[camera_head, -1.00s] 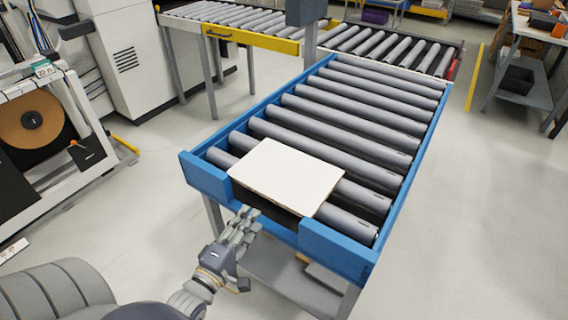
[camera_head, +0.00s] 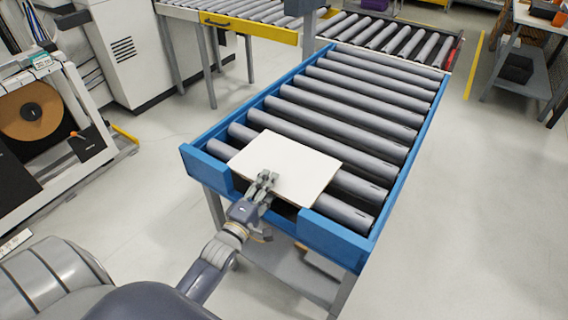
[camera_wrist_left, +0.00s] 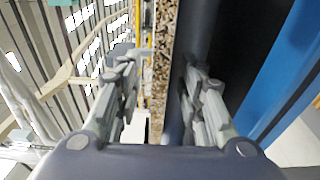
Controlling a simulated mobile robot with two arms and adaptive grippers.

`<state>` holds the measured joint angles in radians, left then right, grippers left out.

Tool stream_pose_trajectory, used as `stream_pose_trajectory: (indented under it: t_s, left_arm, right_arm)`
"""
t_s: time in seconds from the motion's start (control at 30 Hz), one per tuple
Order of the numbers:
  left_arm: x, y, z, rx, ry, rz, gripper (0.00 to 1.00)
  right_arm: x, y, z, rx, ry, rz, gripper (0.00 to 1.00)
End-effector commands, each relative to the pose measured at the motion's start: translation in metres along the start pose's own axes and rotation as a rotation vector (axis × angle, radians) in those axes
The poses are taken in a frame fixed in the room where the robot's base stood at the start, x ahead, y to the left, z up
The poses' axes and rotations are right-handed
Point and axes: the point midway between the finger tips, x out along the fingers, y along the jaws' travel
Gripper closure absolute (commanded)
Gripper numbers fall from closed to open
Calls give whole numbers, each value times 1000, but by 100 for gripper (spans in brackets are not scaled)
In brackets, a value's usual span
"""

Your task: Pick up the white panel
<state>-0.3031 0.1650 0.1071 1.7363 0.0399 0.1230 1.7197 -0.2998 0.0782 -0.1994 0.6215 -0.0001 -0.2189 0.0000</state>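The white panel (camera_head: 302,165) lies flat on the rollers at the near end of the blue-framed conveyor (camera_head: 317,232). My left gripper (camera_head: 266,182) is at the panel's near edge, in the gap of the blue end frame. In the left wrist view, the panel's speckled chipboard edge (camera_wrist_left: 161,75) runs between the two fingers of my left gripper (camera_wrist_left: 160,85). The fingers stand apart, one on each side of the edge, with visible gaps. In the head view at least one finger overlaps the top face. My right gripper is not in view.
Grey rollers (camera_head: 345,110) stretch clear behind the panel. A second conveyor with a yellow side (camera_head: 262,32) stands at the back. A machine with a brown reel (camera_head: 30,112) is at the left, and a grey workbench (camera_head: 520,75) at the right.

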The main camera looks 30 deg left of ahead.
Motion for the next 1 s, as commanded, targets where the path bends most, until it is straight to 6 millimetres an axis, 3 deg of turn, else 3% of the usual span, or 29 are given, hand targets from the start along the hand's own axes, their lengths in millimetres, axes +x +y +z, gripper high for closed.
stream_pose_trajectory:
  t_s: [0.2,0.37,0.77,1.0]
  left_arm:
    - [0,-1,0,0,0,-1,64]
    - [0,0,0,0,0,0,100]
    - [1,4,0,0,0,7,100]
    - [0,33,0,0,-2,12,100]
  right_arm:
    - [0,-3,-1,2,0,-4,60]
    - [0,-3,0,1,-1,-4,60]
    - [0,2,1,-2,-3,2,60]
    - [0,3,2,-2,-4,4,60]
